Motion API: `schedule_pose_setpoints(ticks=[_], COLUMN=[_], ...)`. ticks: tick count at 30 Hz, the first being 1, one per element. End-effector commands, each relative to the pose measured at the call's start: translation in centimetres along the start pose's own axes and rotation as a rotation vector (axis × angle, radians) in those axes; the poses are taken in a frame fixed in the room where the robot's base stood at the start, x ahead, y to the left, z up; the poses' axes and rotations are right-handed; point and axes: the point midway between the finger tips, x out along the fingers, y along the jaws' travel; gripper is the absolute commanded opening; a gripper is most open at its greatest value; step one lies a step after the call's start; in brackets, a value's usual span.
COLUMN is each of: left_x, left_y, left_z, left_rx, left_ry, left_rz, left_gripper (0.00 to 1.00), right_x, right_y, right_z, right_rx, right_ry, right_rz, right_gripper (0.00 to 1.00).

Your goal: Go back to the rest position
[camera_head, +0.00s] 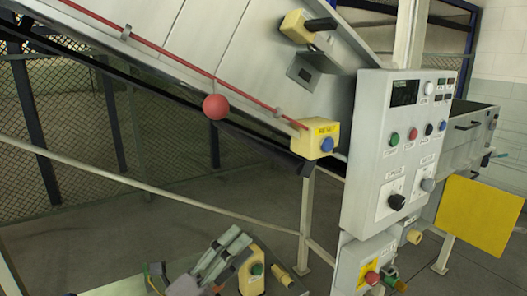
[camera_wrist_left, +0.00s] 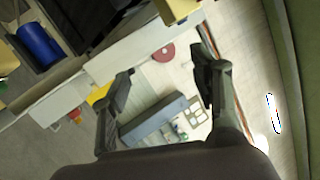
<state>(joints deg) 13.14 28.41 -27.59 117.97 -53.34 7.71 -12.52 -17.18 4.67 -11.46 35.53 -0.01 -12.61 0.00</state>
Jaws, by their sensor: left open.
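My left gripper (camera_head: 222,256) is low in the head view, below the sloping conveyor and left of the control panel. Its fingers look grey and spread, with nothing seen between them. In the left wrist view the two dark fingers of this gripper (camera_wrist_left: 163,88) stand wide apart and empty. Beyond them are a grey box with buttons (camera_wrist_left: 153,118) and a red disc (camera_wrist_left: 163,52), both apart from the fingers. My right gripper is not in view. No sling bag can be made out.
A sloping conveyor (camera_head: 200,45) carries a red cord and a red ball (camera_head: 215,107). A yellow switch box (camera_head: 316,138) sits at its lower edge. A grey control panel (camera_head: 390,150) and a yellow plate (camera_head: 478,215) stand at right. A mesh fence (camera_head: 70,130) is behind.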

Motion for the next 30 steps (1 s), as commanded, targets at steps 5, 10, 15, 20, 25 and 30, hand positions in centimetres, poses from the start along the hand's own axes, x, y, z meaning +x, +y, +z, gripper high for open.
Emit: schedule_pose_setpoints(ticks=[5,10,15,20,25,30], left_x=[-5.5,-14.3,-24.4,-31.2,-36.0,-39.6], left_y=[3.4,9.7,15.2,17.1,17.2,16.7], left_z=[5.4,6.8,2.6,-2.8,-8.1,-12.7], left_rx=[-0.41,-0.778,-1.102,-1.295,-1.432,-1.528], left_ry=[-0.465,-0.89,-1.27,-1.507,-1.678,-1.805], left_rz=[0.074,0.231,0.455,0.645,0.818,0.977], left_gripper=[0.56,0.56,0.56,0.56,0.56,0.56], right_x=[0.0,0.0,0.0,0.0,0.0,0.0], right_y=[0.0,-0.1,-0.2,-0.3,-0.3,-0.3], right_z=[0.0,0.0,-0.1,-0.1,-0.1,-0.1], right_rx=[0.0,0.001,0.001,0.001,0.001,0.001], right_ry=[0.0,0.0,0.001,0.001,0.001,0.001], right_rz=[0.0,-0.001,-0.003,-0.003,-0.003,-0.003], right_gripper=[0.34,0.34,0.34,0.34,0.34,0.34])
